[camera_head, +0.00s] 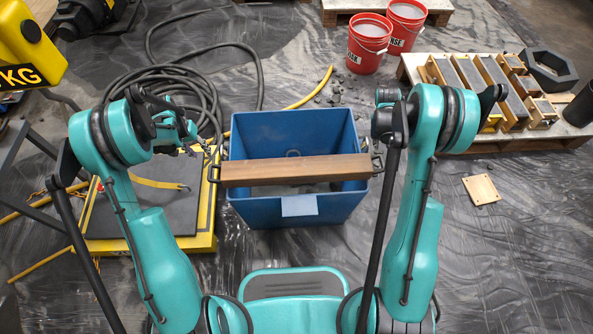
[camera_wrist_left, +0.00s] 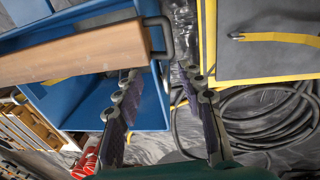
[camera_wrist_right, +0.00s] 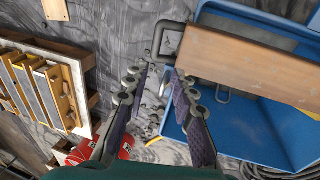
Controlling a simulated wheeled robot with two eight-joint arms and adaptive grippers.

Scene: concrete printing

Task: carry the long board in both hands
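The long board (camera_head: 295,170) is a brown wooden beam with a dark loop handle at each end. It lies level across the top of a blue bin (camera_head: 300,212). In the left wrist view my left gripper (camera_wrist_left: 159,75) is open, its fingers apart, with the left handle (camera_wrist_left: 167,38) just ahead of the gap. In the right wrist view my right gripper (camera_wrist_right: 162,72) is open, with the right handle (camera_wrist_right: 157,42) just ahead of its fingertips. Neither gripper is closed on a handle. In the head view my arms partly hide both grippers.
A yellow-edged platform scale (camera_head: 205,243) stands left of the bin, with a coiled dark hose (camera_head: 205,85) behind. Two red buckets (camera_head: 368,45) stand at the back. A pallet of moulds (camera_head: 480,90) is at right. A small wooden plate (camera_head: 482,190) lies on the sheeted floor.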

